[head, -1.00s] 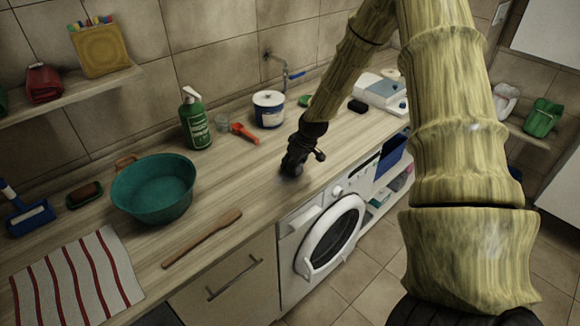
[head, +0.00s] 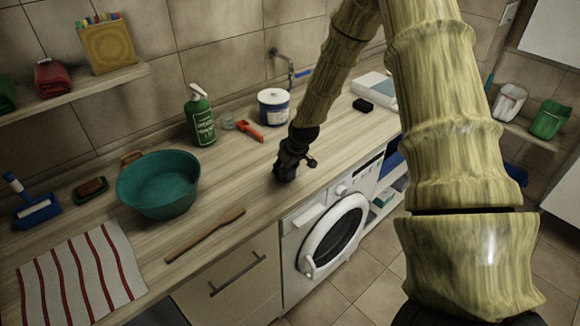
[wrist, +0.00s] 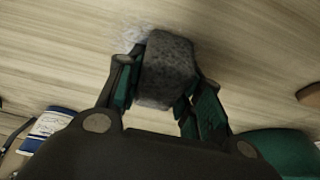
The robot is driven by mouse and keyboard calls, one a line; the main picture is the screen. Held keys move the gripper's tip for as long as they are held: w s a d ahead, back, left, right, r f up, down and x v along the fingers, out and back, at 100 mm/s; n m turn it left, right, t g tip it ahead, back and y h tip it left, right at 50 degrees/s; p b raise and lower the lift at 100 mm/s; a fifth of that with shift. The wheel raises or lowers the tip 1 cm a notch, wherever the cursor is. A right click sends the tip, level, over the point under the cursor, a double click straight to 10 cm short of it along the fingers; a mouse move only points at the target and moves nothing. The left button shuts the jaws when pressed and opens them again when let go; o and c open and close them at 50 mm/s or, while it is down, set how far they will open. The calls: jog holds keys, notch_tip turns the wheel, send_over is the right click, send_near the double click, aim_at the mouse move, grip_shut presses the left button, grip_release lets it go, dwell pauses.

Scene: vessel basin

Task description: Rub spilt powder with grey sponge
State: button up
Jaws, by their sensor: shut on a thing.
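My gripper (head: 287,172) is low over the counter, above the washing machine. In the wrist view my gripper (wrist: 160,85) is shut on the grey sponge (wrist: 166,68), a speckled block between its two fingers. The sponge is at or close to the wooden counter; I cannot tell whether it presses on it. A pale, whitish patch of spilt powder (wrist: 132,36) shows on the counter just beside the sponge in the wrist view. In the head view the sponge and powder are hidden or too small to make out.
On the counter (head: 300,200) stand a teal basin (head: 158,190), a green spray bottle (head: 200,115), a white and blue tub (head: 273,106) and a red-orange tool (head: 245,131). A wooden stick (head: 205,235) and a striped cloth (head: 80,280) lie near the front edge.

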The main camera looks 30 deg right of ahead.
jog(key=shift+s+a, duration=0.15)
jog(key=shift+a, duration=0.85)
jog(key=shift+s+a, duration=0.1)
jog(key=shift+a, duration=0.85)
notch_tip(320, 180, up, 8)
jog(key=p, duration=0.4)
jog(key=shift+a, duration=0.15)
